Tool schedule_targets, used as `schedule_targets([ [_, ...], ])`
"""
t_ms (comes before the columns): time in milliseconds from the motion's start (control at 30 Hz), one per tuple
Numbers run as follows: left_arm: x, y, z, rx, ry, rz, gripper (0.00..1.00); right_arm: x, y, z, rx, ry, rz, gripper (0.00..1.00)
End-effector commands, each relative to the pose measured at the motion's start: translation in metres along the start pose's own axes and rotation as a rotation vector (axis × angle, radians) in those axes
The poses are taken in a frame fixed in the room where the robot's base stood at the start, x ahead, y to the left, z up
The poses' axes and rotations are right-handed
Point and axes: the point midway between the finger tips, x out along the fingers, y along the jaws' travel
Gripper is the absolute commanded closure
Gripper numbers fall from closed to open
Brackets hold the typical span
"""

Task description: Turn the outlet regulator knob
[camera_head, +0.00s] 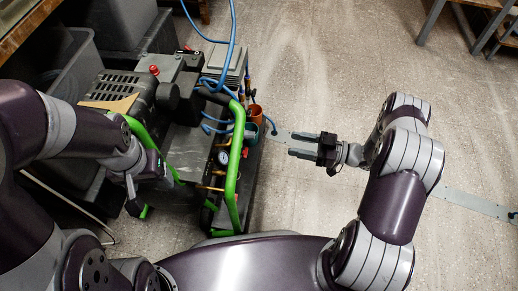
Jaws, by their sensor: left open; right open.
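The compressor (186,152) stands left of centre, with green tube handles, a dark body and hoses. A round white-faced gauge (223,157) sits among brass fittings (212,180) on its right side, behind the green handle. The outlet regulator knob cannot be clearly told apart among these small fittings. My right gripper (291,144) is open and empty, its fingers pointing left toward the compressor, apart from the green handle. My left gripper (148,194) is open at the compressor's near left side, partly hidden by its own arm; whether it touches the green frame cannot be told.
A red knob (154,69) is on the compressor's top. Grey bins (78,75) crowd the left. A metal-legged bench (438,22) stands far right. The floor right of the compressor is mostly clear.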

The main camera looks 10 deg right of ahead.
Motion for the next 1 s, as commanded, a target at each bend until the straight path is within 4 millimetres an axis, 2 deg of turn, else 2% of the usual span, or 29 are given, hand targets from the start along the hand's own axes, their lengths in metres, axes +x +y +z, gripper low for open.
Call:
schedule_targets([
  [67, 0.006, 0.000, 0.001, 0.000, 0.001, 0.000, 0.26, 0.013, -0.001, 0.001, -0.002, 0.003, -0.009, 0.48],
  [300, 0.034, 0.000, 0.004, 0.000, 0.000, 0.000, 0.26, 0.076, -0.001, 0.003, -0.005, 0.001, -0.009, 0.48],
  [500, 0.048, 0.000, 0.006, 0.000, 0.000, 0.000, 0.26, 0.111, -0.001, 0.001, -0.003, -0.001, -0.006, 0.48],
  [633, 0.050, 0.000, 0.006, 0.000, 0.000, 0.000, 0.26, 0.120, -0.001, -0.002, -0.003, 0.000, -0.004, 0.48],
  [900, 0.050, 0.000, 0.006, 0.000, 0.000, 0.000, 0.26, 0.122, 0.000, -0.003, -0.003, 0.000, -0.002, 0.48],
  [933, 0.050, 0.000, 0.006, 0.000, 0.000, 0.000, 0.26, 0.122, 0.000, -0.003, -0.003, 0.000, -0.002, 0.54],
  [1000, 0.050, 0.000, 0.006, 0.000, 0.000, 0.000, 0.26, 0.122, 0.000, -0.003, -0.003, 0.000, -0.002, 0.77],
])
